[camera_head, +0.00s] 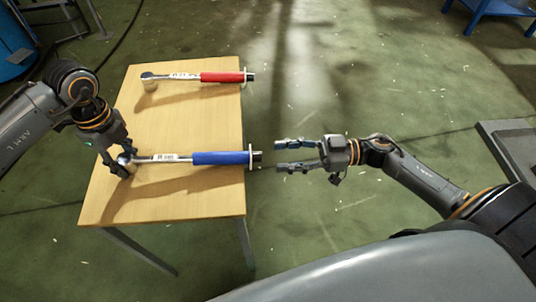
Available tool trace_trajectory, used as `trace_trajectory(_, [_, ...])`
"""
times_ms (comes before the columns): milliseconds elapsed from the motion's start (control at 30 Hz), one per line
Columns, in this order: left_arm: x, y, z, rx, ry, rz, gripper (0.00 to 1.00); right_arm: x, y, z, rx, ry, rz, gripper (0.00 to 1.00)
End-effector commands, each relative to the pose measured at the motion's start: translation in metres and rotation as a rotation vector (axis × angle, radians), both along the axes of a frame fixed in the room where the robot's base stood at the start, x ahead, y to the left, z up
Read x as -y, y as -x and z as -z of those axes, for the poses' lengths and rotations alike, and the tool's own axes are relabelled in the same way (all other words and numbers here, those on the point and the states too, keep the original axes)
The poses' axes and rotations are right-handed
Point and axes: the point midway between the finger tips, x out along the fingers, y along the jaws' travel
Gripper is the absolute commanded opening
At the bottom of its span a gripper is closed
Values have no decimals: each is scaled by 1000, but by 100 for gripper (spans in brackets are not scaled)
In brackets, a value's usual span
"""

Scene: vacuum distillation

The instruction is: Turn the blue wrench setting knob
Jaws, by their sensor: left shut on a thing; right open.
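The blue wrench (221,158) lies across the wooden table, with its ratchet head on the left and its blue handle towards the right edge. Its setting knob (257,157) is at the handle's right end, just past a white upright holder at the table edge. My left gripper (124,168) is shut on the wrench's head end. My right gripper (281,157) is open and empty, its two fingers pointing left, just right of the knob and apart from it. The red wrench (221,77) lies parallel, farther back on the table.
The wooden table (190,112) has clear room between the two wrenches. Green floor lies open to the right of it. A blue barrel (14,48) stands at the far left, a blue bench (492,9) at the top right, and a grey platform (513,150) at the right edge.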

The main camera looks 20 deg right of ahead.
Motion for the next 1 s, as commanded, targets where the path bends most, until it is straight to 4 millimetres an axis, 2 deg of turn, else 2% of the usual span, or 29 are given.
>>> trace_trajectory(100, [0,0,0,-1,1,0,0,-20,-7,-1,5,-2,-1,46])
trace_trajectory(233, [0,0,0,-1,1,0,0,-34,-12,-1,3,-2,0,46])
trace_trajectory(400, [0,0,0,-1,1,0,0,-42,-15,0,3,1,-1,46])
trace_trajectory(633, [0,0,0,-1,1,0,0,-42,-15,0,2,1,-1,46])
trace_trajectory(667, [0,0,0,-1,1,0,0,-42,-15,0,2,1,-1,44])
trace_trajectory(867, [0,0,0,-1,1,0,0,-42,-15,0,2,1,0,3])
trace_trajectory(900, [0,0,0,-1,1,0,0,-42,-15,0,2,1,0,0])
trace_trajectory(1000, [0,0,0,-1,1,0,0,-42,-15,0,3,1,0,0])
